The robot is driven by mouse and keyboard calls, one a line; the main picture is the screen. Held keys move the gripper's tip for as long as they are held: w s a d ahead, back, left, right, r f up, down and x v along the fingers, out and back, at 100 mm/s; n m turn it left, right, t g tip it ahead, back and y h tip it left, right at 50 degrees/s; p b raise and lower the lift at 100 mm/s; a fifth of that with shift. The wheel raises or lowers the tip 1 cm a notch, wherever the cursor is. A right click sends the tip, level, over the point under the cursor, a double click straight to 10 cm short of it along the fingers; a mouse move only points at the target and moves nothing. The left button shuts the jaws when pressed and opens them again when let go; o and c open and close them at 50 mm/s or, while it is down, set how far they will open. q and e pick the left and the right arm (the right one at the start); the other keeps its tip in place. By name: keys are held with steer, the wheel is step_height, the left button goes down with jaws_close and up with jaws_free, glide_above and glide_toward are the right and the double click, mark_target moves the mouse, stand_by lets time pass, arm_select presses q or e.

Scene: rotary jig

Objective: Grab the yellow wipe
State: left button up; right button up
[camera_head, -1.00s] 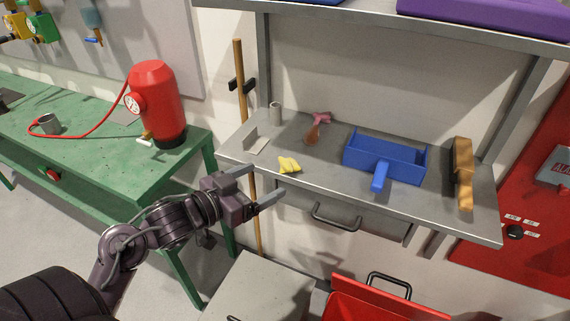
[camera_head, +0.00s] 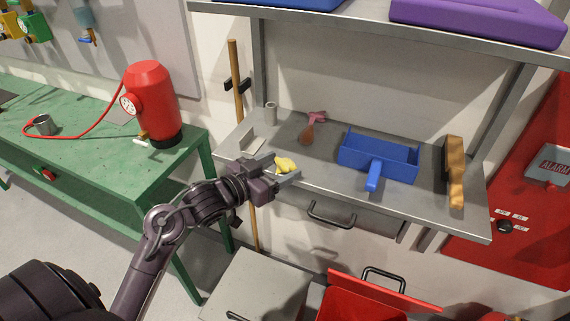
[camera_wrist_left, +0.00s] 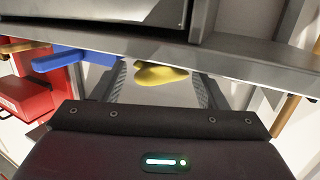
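The yellow wipe (camera_head: 286,165) lies crumpled on the grey metal shelf (camera_head: 330,185), near its front left edge. In the left wrist view the yellow wipe (camera_wrist_left: 160,74) shows between the far ends of the two fingers. My left gripper (camera_head: 283,168) is open at the shelf's front edge, with a finger to each side of the wipe. The fingers look apart from the wipe, and I cannot tell whether either touches it. The left gripper also fills the lower part of the left wrist view (camera_wrist_left: 158,85). My right gripper is not in view.
On the shelf stand a blue dustpan-like tray (camera_head: 380,157), a wooden brush (camera_head: 454,172), a red-handled tool (camera_head: 310,127) and a small grey cylinder (camera_head: 270,113). A green bench (camera_head: 90,160) with a red tank (camera_head: 152,105) is at left. A red bin (camera_head: 370,300) is below.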

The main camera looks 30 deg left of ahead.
arm_select(q)
steer(key=c, duration=0.6)
steer(key=shift+r, duration=0.15)
